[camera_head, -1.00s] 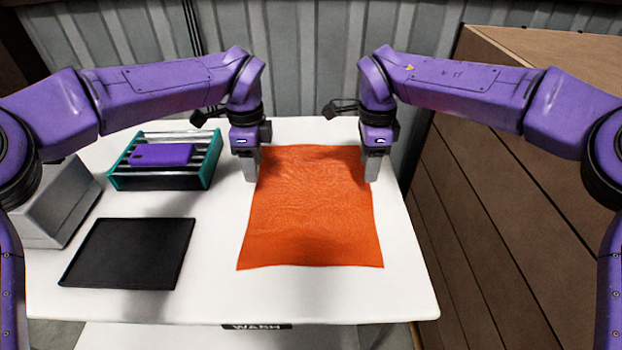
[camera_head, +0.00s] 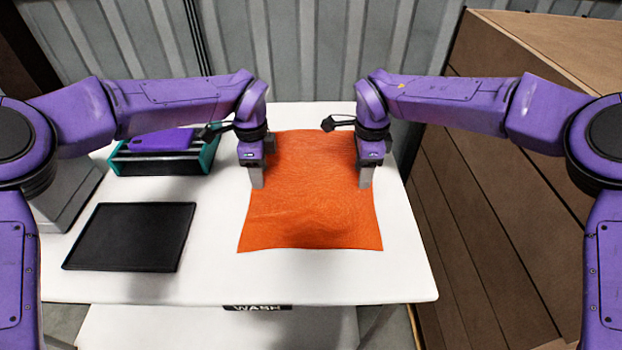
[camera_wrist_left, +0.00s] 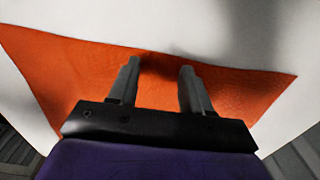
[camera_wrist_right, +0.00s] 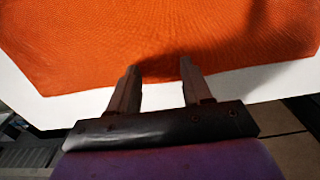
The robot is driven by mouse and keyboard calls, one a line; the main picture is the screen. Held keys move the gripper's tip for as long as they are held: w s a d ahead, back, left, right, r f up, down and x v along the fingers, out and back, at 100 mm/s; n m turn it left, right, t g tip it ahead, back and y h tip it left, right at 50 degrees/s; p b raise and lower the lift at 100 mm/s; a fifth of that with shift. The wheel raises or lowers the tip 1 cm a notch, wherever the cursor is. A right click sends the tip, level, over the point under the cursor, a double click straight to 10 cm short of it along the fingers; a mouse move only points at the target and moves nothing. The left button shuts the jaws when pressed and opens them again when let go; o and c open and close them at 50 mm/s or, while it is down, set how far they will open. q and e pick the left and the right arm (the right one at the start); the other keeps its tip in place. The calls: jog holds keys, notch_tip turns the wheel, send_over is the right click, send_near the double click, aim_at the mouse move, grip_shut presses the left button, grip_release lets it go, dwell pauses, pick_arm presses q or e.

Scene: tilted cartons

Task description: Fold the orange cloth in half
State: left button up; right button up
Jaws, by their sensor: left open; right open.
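The orange cloth (camera_head: 310,215) lies spread over the white table, with a low ripple or bulge in its near half. My left gripper (camera_head: 257,178) is open and empty, pointing down at the cloth's left side edge. In the left wrist view its two fingers (camera_wrist_left: 158,65) are apart over the cloth near that edge. My right gripper (camera_head: 365,178) is open and empty at the cloth's right side edge. In the right wrist view its fingers (camera_wrist_right: 157,66) are apart near the cloth's edge. Whether the fingertips touch the cloth is unclear.
A black flat tray or mat (camera_head: 130,237) lies left of the cloth. Behind it stands a teal-ended rack (camera_head: 207,158) with a purple item (camera_head: 160,140) on top. A grey block (camera_head: 65,195) is at the far left. Brown cartons (camera_head: 470,170) stand right of the table (camera_head: 330,280).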

pick_arm(q)
jog(key=shift+f, duration=0.2)
jog(key=shift+c, duration=0.3)
pick_arm(e)
jog(key=shift+f, duration=0.2)
jog(key=shift+c, duration=0.3)
pick_arm(q)
grip_shut()
pick_arm(e)
grip_shut()
